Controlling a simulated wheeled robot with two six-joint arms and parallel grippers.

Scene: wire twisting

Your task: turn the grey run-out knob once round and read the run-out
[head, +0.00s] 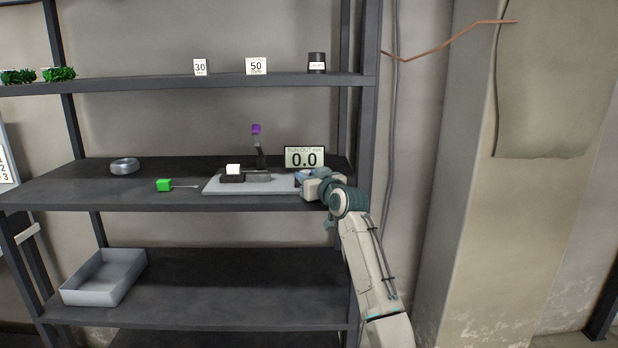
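A light grey base plate (222,188) lies on the middle shelf. On it are a dark block with a white cube (233,169) on top, a grey bar-shaped part (258,177) and a dark upright with a purple tip (256,129). A display (305,157) behind its right end is headed RUN-OUT mm and reads 0.0. My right gripper (303,179) is at the right end of the plate, in front of a small bluish part. I cannot pick out the grey knob; the gripper may cover it. Whether its fingers are open or shut is not clear. My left gripper is out of view.
A green block with a thin rod (164,185) and a wire coil (125,166) lie on the middle shelf (80,186), left of the plate. An open grey bin (104,278) is on the shelf below. Rack posts stand close on the right. The shelf's left part has free room.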

